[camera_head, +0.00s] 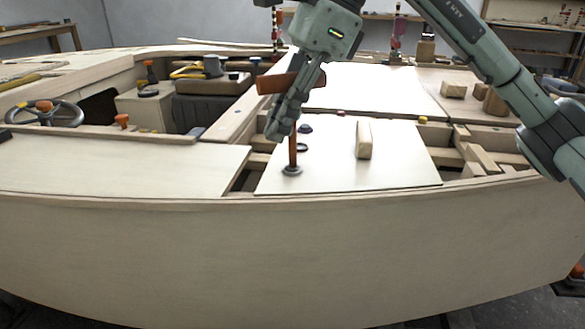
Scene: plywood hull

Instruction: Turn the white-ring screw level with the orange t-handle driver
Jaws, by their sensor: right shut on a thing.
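My right gripper (282,120) is shut on the orange t-handle driver (274,84), over the pale plywood panel (330,175) in the middle of the deck. The driver's crossbar shows beside the fingers, and its brown-orange shaft (292,152) stands nearly upright below them. The shaft's lower end is at a round grey base (291,170) near the panel's left edge. The white-ring screw's colour and level cannot be made out under the driver. My left gripper is not in view.
A wood block (364,139) stands on the same panel. A dark ring (302,147) and a dark cap (305,128) lie close beside the shaft. Open framing (480,158) lies to the right. A steering wheel (45,113) and a toolbox (212,85) are at left.

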